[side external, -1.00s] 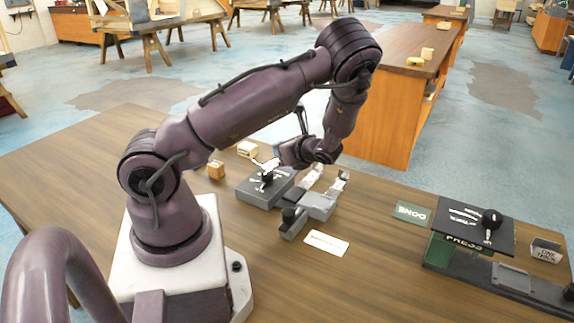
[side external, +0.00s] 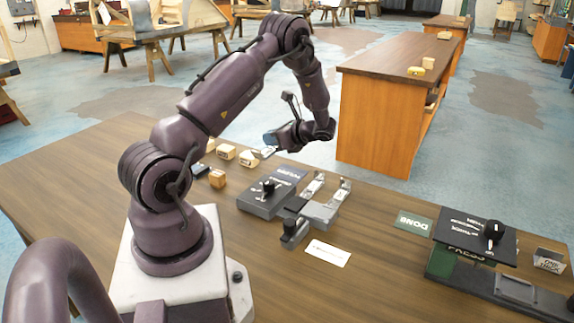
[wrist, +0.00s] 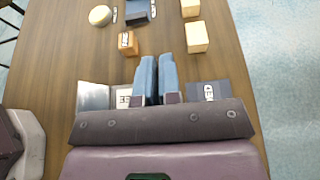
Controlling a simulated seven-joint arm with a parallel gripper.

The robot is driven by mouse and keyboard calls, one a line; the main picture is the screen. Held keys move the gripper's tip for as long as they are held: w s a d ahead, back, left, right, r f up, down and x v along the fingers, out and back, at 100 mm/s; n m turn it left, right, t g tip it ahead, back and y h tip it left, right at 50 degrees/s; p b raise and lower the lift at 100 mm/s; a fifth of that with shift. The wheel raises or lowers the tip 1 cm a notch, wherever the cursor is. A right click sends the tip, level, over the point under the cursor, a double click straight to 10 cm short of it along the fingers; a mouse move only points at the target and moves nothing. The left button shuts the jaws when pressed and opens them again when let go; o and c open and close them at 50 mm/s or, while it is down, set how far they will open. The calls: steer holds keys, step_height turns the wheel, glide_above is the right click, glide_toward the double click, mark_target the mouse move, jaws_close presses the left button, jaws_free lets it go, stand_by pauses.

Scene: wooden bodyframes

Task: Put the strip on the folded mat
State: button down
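My gripper (side external: 271,139) is above the table's far edge, fingers close together. In the wrist view its two blue fingers (wrist: 157,80) are shut on the strip. The strip's silvery end (wrist: 95,97) shows left of the fingers, with a white label; a darker blue-grey part with lettering shows right. The strip's middle is hidden. In the side view a pale bit of the strip (side external: 265,152) shows below the fingertips.
A grey block fixture with a black knob (side external: 265,199) and a clamp fixture (side external: 318,212) stand mid-table. Wooden blocks (side external: 217,179) lie left. A white card (side external: 327,253) lies in front. A green DONE mat (side external: 414,222) and a press (side external: 475,235) stand right.

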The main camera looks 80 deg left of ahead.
steer(key=w+a+f, duration=0.3)
steer(key=w+a, duration=0.1)
steer(key=a, duration=0.2)
glide_above(286, 164)
steer(key=d, duration=0.1)
steer(key=f, duration=0.5)
steer(key=shift+s+f, duration=0.2)
steer(key=shift+f, duration=0.05)
steer(key=shift+a+f, duration=0.15)
steer(key=shift+f, duration=0.25)
steer(key=shift+w+f, duration=0.1)
steer(key=shift+f, duration=1.3)
steer(key=c, duration=1.3)
jaws_free()
